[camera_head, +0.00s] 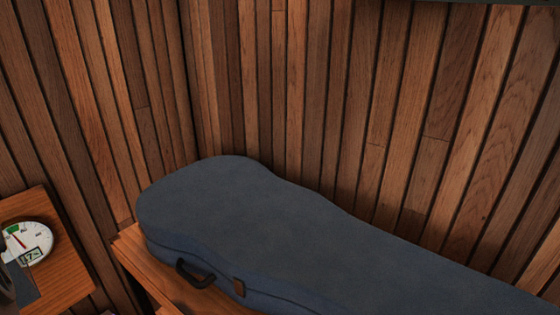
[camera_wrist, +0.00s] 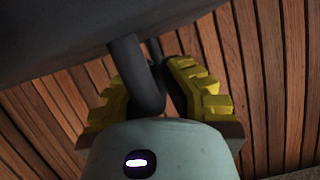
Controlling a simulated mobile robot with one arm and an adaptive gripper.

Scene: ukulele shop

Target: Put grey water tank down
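The grey water tank (camera_wrist: 60,35) appears as a large dark grey body across the upper left of the wrist view, with a curved dark handle (camera_wrist: 147,90) coming down from it. My gripper (camera_wrist: 158,70), with ridged yellow finger pads, has its fingers on both sides of this handle and looks shut on it. The far fingertips are partly hidden behind the handle. Most of the tank is out of frame. Neither the tank nor my gripper can be made out in the head view.
A blue-grey instrument case (camera_head: 260,225) with a black handle lies on a wooden bench (camera_head: 135,255) against plank walls (camera_head: 300,100). A round white dial gauge (camera_head: 28,240) is on a wooden surface (camera_head: 65,270) at the lower left. A dark object is cut off beside it.

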